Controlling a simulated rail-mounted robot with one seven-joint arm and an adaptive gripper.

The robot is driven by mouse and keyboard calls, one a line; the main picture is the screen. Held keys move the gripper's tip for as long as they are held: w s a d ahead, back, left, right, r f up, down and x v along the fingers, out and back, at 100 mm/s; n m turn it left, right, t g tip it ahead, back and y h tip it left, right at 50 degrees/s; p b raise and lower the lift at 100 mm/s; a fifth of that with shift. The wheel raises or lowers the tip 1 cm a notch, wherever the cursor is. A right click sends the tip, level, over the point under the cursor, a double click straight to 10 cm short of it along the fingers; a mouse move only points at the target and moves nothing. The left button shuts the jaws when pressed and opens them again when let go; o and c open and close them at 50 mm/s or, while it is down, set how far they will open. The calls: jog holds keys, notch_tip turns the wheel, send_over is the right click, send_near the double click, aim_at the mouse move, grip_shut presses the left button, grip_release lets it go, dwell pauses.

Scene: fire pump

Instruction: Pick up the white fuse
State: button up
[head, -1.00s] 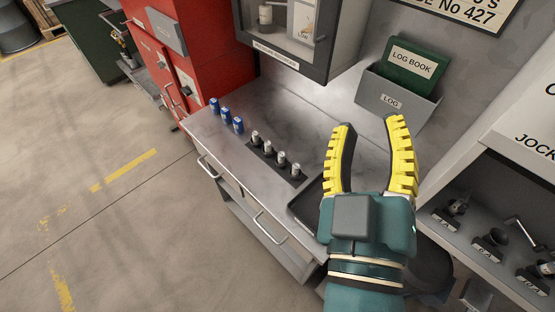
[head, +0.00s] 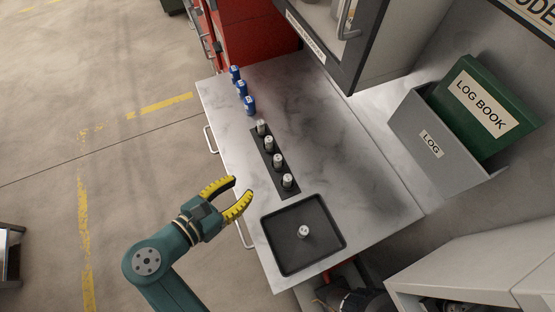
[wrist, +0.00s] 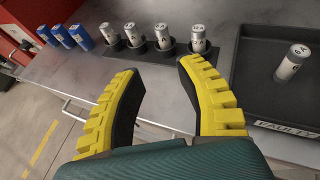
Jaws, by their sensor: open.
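Several whitish-silver fuses stand upright in a dark rack (head: 266,165) on the counter; the nearest is the end fuse (head: 287,181). Another whitish fuse (head: 303,231) stands in the black tray (head: 280,262); it also shows in the wrist view (wrist: 292,63) at the right. Which one is the white fuse I cannot tell. My gripper (head: 242,188) is open and empty at the counter's front edge, left of the rack and tray. In the wrist view its yellow fingers (wrist: 158,70) point towards the rack, apart from the fuses.
Three blue fuses (head: 241,88) stand beyond the rack. The tray's label (wrist: 284,131) seems to begin "FAULT". A wall cabinet (head: 385,45) overhangs the back, with a log holder (head: 430,145) to the right. The marble counter (head: 335,145) behind the rack is clear.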

aim_at(277, 160)
jog(key=b+x, duration=0.1)
jog(key=x, duration=0.4)
jog(key=b+x, duration=0.2)
jog(key=x, duration=0.2)
jog(key=r+b+x, duration=0.1)
jog(key=b+x, duration=0.1)
jog(key=x, duration=0.3)
jog(key=shift+w+d+f, duration=0.15)
jog(key=shift+w+d, duration=0.1)
jog(key=shift+d, duration=0.3)
jog(key=shift+s, duration=0.1)
grip_shut()
